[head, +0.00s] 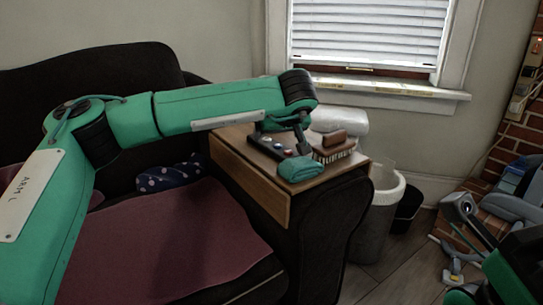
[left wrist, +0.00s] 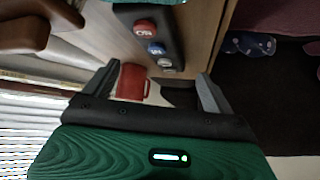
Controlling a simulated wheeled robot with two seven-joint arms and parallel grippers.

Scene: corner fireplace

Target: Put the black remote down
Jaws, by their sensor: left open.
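My left gripper (head: 284,138) is over the wooden side table (head: 240,160) at the sofa's arm. In the left wrist view its two grey fingers (left wrist: 158,74) stand apart, open. A dark flat thing (left wrist: 180,97) shows between and below them; it may be the black remote, but I cannot tell whether it touches a finger or what it rests on. A black tray-like piece with red, blue and pale round badges (left wrist: 152,46) lies beyond the fingertips, on the table.
A folded teal cloth (head: 298,168) lies at the table's front. A brown object (head: 335,138) sits on a small stack (head: 334,153), with a white roll (head: 340,119) behind. A red item (left wrist: 132,82) is near the left finger. A bin (head: 375,225) stands right of the sofa.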

